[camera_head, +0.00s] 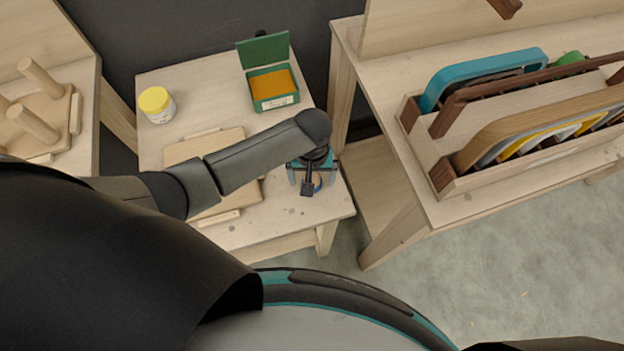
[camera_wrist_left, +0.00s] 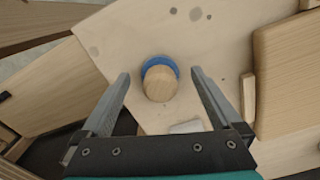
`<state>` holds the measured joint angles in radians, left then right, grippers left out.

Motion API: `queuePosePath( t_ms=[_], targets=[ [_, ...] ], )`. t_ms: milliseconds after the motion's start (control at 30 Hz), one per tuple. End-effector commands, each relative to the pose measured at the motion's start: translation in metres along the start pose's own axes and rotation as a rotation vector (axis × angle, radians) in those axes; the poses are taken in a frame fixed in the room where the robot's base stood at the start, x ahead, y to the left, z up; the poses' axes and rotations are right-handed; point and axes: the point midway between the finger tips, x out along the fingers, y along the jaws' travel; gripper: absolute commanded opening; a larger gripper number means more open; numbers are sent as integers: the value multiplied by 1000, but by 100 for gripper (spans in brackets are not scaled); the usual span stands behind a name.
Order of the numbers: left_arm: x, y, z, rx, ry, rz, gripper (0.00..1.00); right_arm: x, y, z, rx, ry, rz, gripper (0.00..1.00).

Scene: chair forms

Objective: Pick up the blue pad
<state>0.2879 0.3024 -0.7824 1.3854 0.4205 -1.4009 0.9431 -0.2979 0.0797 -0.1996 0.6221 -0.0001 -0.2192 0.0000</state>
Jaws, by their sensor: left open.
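The blue pad (camera_wrist_left: 158,61) is a round blue disc with a wooden knob (camera_wrist_left: 160,84) on top, on the small light wood table (camera_wrist_left: 115,40). In the left wrist view it lies between and just beyond the fingertips of my left gripper (camera_wrist_left: 160,74). The fingers are spread, one on each side, with a gap to the knob on both sides. In the head view my left gripper (camera_head: 311,178) hangs over the table's front right part, and the pad (camera_head: 318,184) is mostly hidden behind it. My right gripper is out of view.
A wooden board (camera_head: 207,150), a yellow-lidded jar (camera_head: 157,104) and an open green box (camera_head: 273,88) are on the same table. At right, another table (camera_head: 400,190) bears a wooden rack (camera_head: 443,177) of curved panels. A pegged board (camera_head: 45,140) is at left.

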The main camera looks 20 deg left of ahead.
Motion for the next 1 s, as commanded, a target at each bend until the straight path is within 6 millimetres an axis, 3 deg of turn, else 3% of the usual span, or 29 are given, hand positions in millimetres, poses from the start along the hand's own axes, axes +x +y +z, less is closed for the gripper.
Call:
queuePosePath(
  t_ms=[167,1000],
  targets=[
    [-1,0,0,0,1,1,98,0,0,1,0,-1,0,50],
    [-1,0,0,0,0,-1,7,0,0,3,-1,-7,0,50]
  ],
)
